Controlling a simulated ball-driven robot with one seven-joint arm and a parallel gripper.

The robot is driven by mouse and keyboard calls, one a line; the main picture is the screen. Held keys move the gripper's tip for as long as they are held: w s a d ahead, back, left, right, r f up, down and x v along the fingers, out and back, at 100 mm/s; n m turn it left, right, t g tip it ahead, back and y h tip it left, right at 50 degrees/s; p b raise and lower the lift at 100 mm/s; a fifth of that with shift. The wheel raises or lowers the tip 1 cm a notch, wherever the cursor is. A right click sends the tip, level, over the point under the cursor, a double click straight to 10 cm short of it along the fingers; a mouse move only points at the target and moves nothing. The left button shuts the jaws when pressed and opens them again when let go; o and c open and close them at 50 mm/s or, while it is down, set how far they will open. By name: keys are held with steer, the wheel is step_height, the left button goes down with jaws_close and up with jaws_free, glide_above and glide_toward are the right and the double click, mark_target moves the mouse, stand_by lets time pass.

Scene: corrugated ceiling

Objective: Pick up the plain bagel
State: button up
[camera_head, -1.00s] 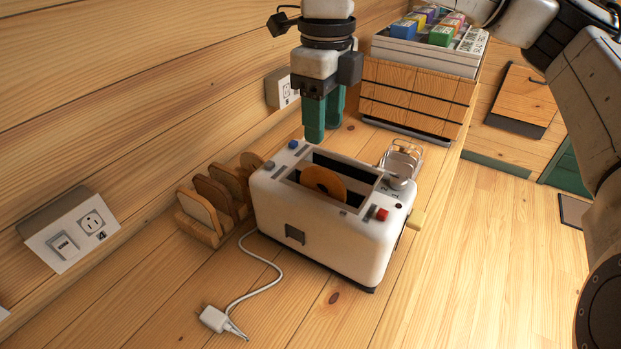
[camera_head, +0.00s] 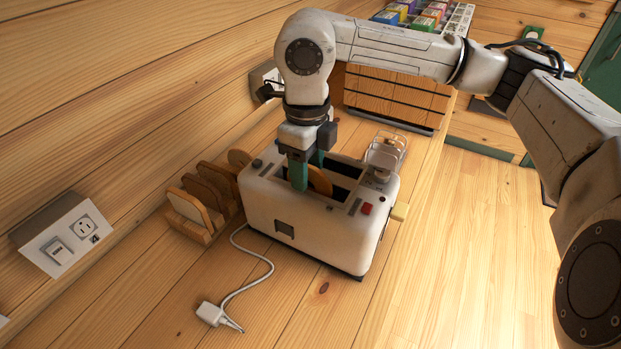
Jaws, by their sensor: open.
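A round golden-brown bagel (camera_head: 320,180) stands on edge in the slot of the white toaster (camera_head: 311,231), its upper part showing. My gripper (camera_head: 307,172) points down over the toaster, with its green fingertips at the slot opening, just left of the bagel's visible part. The fingers are open. The near finger hides part of the bagel, and I cannot tell whether the bagel lies between the fingers or touches them.
A wooden rack (camera_head: 191,231) with several bread slices and a round piece (camera_head: 239,158) stands left of the toaster. A white cord and plug (camera_head: 213,315) lie in front.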

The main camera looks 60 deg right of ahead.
steer(key=shift+c, duration=0.4)
steer(key=c, duration=0.7)
steer(key=shift+r, duration=0.15)
